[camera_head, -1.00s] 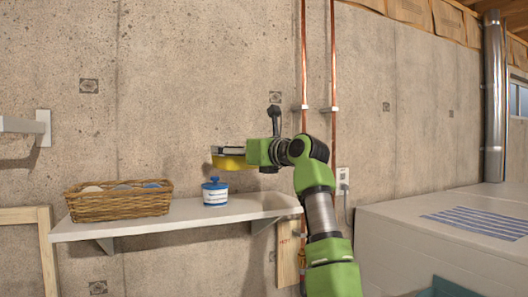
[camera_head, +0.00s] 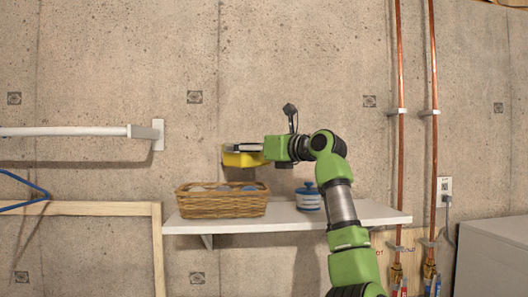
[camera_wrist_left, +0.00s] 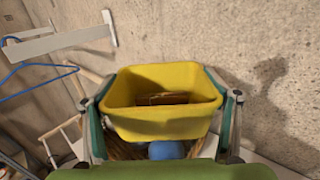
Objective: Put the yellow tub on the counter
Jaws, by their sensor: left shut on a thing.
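My left gripper (camera_head: 243,148) is shut on the yellow tub (camera_head: 244,160), which hangs in the air above the wicker basket. In the left wrist view the tub (camera_wrist_left: 162,125) is upright between the fingers, with its open top showing and something brown inside that I cannot identify. The counter (camera_head: 284,220) is a white wall-mounted slab below the tub, with a gap between them. My right gripper is not in view.
The wicker basket (camera_head: 222,206) with several items stands on the counter's left part. A blue and white lidded jar (camera_head: 308,198) stands beside it. The counter's right end (camera_head: 378,214) looks clear. A white rail (camera_head: 70,131) is at left, copper pipes (camera_head: 400,120) at right.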

